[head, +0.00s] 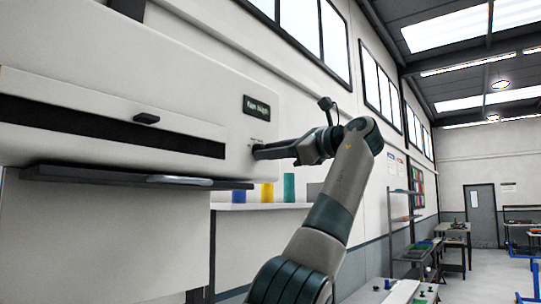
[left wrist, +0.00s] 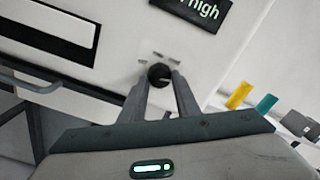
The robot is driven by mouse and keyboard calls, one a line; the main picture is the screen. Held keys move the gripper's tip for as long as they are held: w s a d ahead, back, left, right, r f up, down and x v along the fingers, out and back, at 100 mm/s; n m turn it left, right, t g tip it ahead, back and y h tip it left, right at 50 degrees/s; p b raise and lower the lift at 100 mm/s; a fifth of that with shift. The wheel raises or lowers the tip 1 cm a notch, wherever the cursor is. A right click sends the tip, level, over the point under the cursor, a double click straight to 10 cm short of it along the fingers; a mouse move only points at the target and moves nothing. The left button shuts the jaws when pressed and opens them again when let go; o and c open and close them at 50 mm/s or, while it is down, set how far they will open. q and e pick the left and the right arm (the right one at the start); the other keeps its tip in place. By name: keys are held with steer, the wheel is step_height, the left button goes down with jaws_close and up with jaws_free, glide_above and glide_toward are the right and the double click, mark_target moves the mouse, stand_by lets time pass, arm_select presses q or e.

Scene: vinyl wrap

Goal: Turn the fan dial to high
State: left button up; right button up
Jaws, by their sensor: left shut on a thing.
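The fan dial (left wrist: 159,73) is a round black knob on the white machine front in the left wrist view. Small marks sit above it. My left gripper (left wrist: 160,84) is shut on the dial, with one finger on each side. In the head view my left gripper (head: 259,152) reaches the panel from the right, and its fingers hide most or all of the dial. A dark display (head: 257,107) above the dial seems to read "Fan high"; in the left wrist view the display (left wrist: 198,10) shows "high". The dial's exact pointer direction cannot be made out. My right gripper is not in view.
The white machine (head: 190,90) has a long dark slot (head: 80,125) and a dark shelf (head: 110,178) below it, left of my gripper. Blue, yellow (head: 267,192) and teal (head: 289,187) rolls stand on a ledge below. Shelving and tables stand far right.

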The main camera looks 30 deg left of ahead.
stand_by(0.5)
arm_select(q)
steer(key=o, duration=1)
steer(key=shift+d, duration=0.1)
steer(key=shift+s+d, duration=0.2)
steer(key=shift+d, duration=2.65)
steer(key=shift+s+d, duration=0.25)
steer(key=shift+d, duration=2.65)
steer(key=shift+s+d, duration=0.2)
steer(key=shift+d, duration=2.65)
steer(key=shift+f, duration=0.1)
